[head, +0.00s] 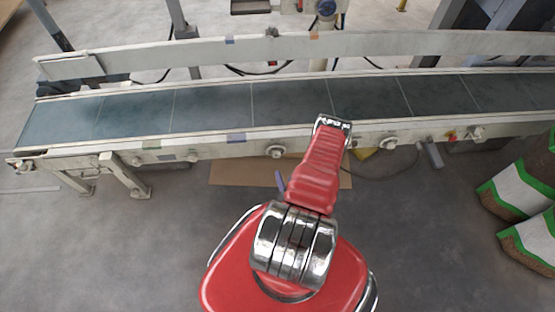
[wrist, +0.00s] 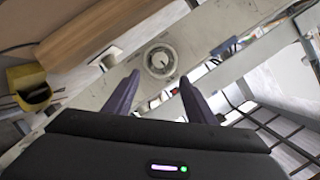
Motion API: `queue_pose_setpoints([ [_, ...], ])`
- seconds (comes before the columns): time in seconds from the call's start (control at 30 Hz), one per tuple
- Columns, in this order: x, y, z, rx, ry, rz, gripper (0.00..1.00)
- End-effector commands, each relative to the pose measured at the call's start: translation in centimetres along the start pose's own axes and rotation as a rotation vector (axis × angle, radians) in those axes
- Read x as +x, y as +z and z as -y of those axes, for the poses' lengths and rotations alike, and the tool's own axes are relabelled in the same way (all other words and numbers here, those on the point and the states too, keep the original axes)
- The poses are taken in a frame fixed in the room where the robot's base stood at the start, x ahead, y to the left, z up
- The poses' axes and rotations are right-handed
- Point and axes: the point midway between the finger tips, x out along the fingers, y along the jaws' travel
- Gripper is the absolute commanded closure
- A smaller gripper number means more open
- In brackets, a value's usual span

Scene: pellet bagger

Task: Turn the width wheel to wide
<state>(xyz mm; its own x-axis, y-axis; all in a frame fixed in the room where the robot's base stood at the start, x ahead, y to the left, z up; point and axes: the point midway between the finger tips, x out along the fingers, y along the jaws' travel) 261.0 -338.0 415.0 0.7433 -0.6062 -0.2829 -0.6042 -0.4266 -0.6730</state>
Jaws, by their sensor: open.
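A round pale dial-like wheel (wrist: 160,60) shows on the conveyor's side rail in the wrist view, ahead of my fingertips. It has a lighter hub and a ring around it; I cannot read any setting on it. My gripper (wrist: 160,77) is open and empty, with its two dark purple fingers apart and the wheel seen between and beyond their tips. They appear apart from it. In the head view, round knobs (head: 275,152) and (head: 389,143) sit along the near rail; I cannot tell which is the width wheel. My red arm hides most of the gripper there.
The conveyor belt (head: 210,107) runs across the head view between pale rails. A yellow bin (wrist: 27,87) is at left in the wrist view. A brown board (head: 232,173) lies below the conveyor. The left floor is mostly clear.

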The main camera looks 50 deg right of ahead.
Motion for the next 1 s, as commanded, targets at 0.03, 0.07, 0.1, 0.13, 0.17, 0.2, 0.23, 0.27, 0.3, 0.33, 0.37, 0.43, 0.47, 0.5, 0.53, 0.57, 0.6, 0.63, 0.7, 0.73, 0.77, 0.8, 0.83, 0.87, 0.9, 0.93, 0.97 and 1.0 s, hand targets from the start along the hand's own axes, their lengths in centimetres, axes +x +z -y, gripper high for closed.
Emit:
queue_pose_setpoints([
  [0.03, 0.3, 0.0, 0.0, -0.002, -0.002, 0.001, 0.5],
  [0.07, 0.5, 0.0, 0.1, -0.003, -0.002, 0.001, 0.5],
  [0.1, 0.7, 0.0, 0.1, -0.003, -0.003, 0.001, 0.5],
  [0.13, 1.0, 0.0, 0.0, -0.003, -0.003, 0.002, 0.5],
  [0.17, 1.2, 0.0, 0.0, -0.003, -0.002, 0.002, 0.5],
  [0.2, 1.6, 0.0, 0.1, -0.003, -0.002, 0.002, 0.5],
  [0.23, 1.9, 0.0, 0.1, -0.003, -0.003, 0.002, 0.5],
  [0.27, 2.3, 0.0, 0.1, -0.003, -0.004, 0.001, 0.5],
  [0.3, 2.8, 0.0, 0.1, -0.003, -0.004, 0.0, 0.5],
  [0.33, 3.2, 0.0, 0.1, -0.003, -0.004, 0.001, 0.5],
  [0.37, 3.7, 0.0, 0.1, -0.004, -0.004, 0.002, 0.5],
  [0.43, 4.7, 0.0, 0.1, -0.003, -0.004, 0.001, 0.5],
  [0.47, 5.2, 0.0, 0.1, -0.003, -0.004, 0.001, 0.5],
  [0.5, 5.8, 0.0, 0.1, -0.003, -0.003, 0.0, 0.5],
  [0.53, 6.2, 0.0, 0.1, -0.003, -0.003, 0.001, 0.5],
  [0.57, 6.7, 0.0, 0.1, -0.003, -0.004, 0.001, 0.5],
  [0.6, 7.3, 0.0, 0.1, -0.003, -0.003, 0.0, 0.5],
  [0.63, 7.8, 0.0, 0.1, -0.003, -0.003, 0.001, 0.5],
  [0.7, 8.8, 0.0, 0.1, -0.002, -0.004, 0.0, 0.5],
  [0.73, 9.3, 0.0, 0.1, -0.002, -0.003, 0.0, 0.5],
  [0.77, 9.8, 0.0, 0.1, -0.003, -0.003, 0.0, 0.5],
  [0.8, 10.4, 0.0, 0.1, -0.002, -0.003, 0.0, 0.5],
  [0.83, 10.8, 0.0, 0.1, -0.002, -0.003, 0.0, 0.5],
  [0.87, 11.2, 0.0, 0.1, -0.001, -0.003, 0.0, 0.5],
  [0.9, 11.8, 0.0, 0.1, -0.002, -0.002, -0.001, 0.5],
  [0.93, 12.1, 0.0, 0.0, -0.002, -0.002, 0.0, 0.5],
  [0.97, 12.4, 0.0, 0.0, -0.002, -0.001, 0.001, 0.5],
  [1.0, 12.8, 0.0, 0.0, -0.002, -0.002, 0.0, 0.5],
])
